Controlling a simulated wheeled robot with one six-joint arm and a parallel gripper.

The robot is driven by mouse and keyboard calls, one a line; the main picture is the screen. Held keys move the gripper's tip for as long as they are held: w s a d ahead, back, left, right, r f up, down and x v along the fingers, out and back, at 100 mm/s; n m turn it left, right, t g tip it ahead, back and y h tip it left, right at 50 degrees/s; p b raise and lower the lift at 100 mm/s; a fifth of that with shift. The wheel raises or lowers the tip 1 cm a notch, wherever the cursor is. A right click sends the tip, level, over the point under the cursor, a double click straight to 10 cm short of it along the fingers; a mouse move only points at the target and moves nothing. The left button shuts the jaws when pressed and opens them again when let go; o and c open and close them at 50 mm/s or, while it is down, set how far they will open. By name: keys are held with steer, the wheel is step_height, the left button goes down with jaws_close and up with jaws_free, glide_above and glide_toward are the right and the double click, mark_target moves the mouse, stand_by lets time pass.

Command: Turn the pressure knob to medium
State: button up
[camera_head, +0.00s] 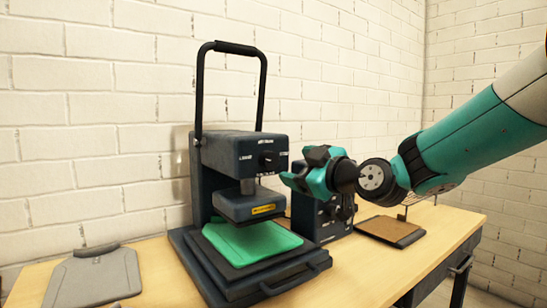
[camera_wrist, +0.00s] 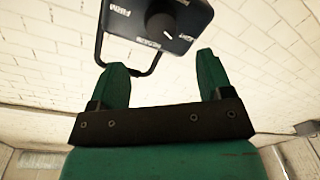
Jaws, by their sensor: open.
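The pressure knob (camera_head: 267,161) is a round black dial on the front of the dark heat press head (camera_head: 232,155), with labels around it. In the wrist view the knob (camera_wrist: 160,26) sits near the top, beyond the fingertips, and its white mark points down and right. The labels FIRM and MEDIUM are partly readable there; another label lies to the right. My gripper (camera_head: 301,169) is open and empty, to the right of the knob and apart from it. In the wrist view the two green fingers (camera_wrist: 162,68) are spread wide, with the knob roughly in line between them.
A green cloth (camera_head: 250,241) lies on the press's lower plate below the head. A tall black handle (camera_head: 236,48) rises above. A dark control box (camera_head: 312,219) stands right, partly behind my gripper. A brown pad (camera_head: 388,229) lies farther right, a grey piece (camera_head: 95,279) left.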

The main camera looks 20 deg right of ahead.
mark_target(273, 161)
steer(key=p+x, duration=0.1)
steer(key=x, duration=0.8)
steer(key=shift+p, duration=0.35)
steer(key=c, duration=0.9)
